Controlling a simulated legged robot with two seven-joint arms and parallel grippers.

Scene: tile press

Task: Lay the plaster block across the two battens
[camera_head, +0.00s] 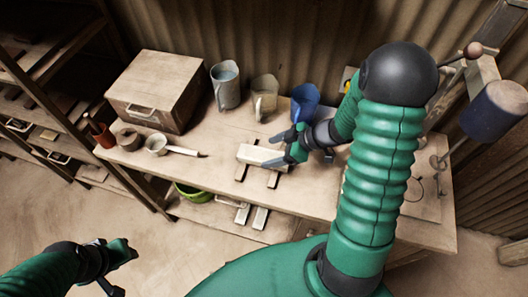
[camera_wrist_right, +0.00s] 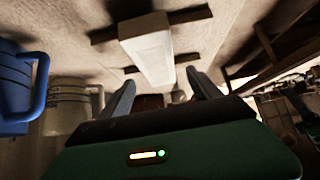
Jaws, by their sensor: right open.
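The pale plaster block (camera_head: 258,154) lies flat across two dark battens, a left batten (camera_head: 240,173) and a right batten (camera_head: 272,180), on the workbench. In the right wrist view the block (camera_wrist_right: 150,48) rests over both dark strips. My right gripper (camera_head: 275,151) is open at the block's right end, its fingers on either side of that end in the head view. In the wrist view the fingers are apart with the block beyond them; contact cannot be told. My left gripper (camera_head: 118,266) is open and empty, low at the left, away from the bench.
A wooden box (camera_head: 158,85) stands at the back left. A grey jug (camera_head: 225,85), a beige jug (camera_head: 264,96) and a blue jug (camera_head: 304,102) stand along the back. A brush (camera_head: 184,151) and small cup (camera_head: 156,144) lie left of the block. A lever press (camera_head: 480,95) stands right.

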